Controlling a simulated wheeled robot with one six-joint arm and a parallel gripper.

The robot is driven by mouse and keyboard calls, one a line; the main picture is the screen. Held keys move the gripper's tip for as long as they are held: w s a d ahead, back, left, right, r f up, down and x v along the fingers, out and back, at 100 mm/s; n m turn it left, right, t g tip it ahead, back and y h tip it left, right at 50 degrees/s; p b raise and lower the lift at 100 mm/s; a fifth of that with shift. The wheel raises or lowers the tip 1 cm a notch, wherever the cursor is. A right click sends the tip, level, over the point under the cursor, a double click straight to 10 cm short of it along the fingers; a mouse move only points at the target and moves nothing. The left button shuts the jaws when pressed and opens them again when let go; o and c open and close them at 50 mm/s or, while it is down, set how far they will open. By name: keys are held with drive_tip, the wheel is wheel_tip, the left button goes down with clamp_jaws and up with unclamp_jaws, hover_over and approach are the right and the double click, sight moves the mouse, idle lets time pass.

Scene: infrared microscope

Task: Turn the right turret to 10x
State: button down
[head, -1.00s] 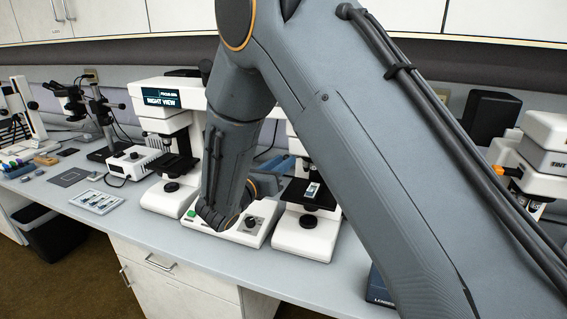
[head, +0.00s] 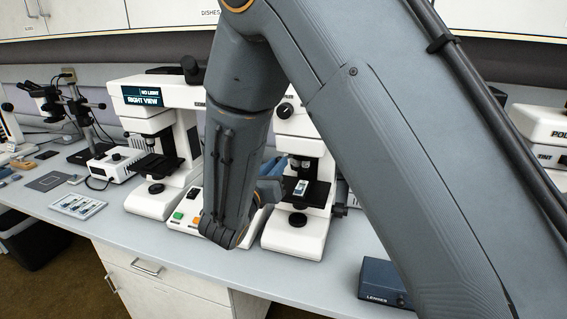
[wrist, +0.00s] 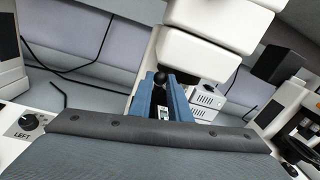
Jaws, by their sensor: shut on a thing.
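The right microscope (head: 297,235) is white and stands just right of my arm in the head view. Its turret is not clearly visible there. In the wrist view its white head (wrist: 205,50) fills the upper middle. My gripper (wrist: 161,84) has blue fingers, shut on a small black round knob (wrist: 160,77) just under that head. Whether this knob belongs to the turret is hard to tell. In the head view my gripper (head: 270,188) is mostly hidden by my arm, beside the right microscope. A glass slide (head: 301,187) lies on its black stage.
The left microscope (head: 150,92) has a screen reading "NO LIGHT" and "RIGHT VIEW". A white control box (head: 181,222) with coloured buttons sits between the microscopes. A blue box (head: 383,280) lies at the front right. A knob marked LEFT (wrist: 29,122) shows in the wrist view.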

drive_tip(key=s+d+b, duration=0.2)
drive_tip(key=s+d, duration=0.1)
drive_tip(key=d, duration=0.3)
drive_tip(key=shift+d, duration=0.4)
idle(0.3)
drive_tip(key=c, duration=1.9)
unclamp_jaws()
drive_tip(key=b+v, duration=0.1)
drive_tip(key=v, duration=0.6)
drive_tip(key=shift+s+b, duration=0.3)
drive_tip(key=shift+s, duration=0.05)
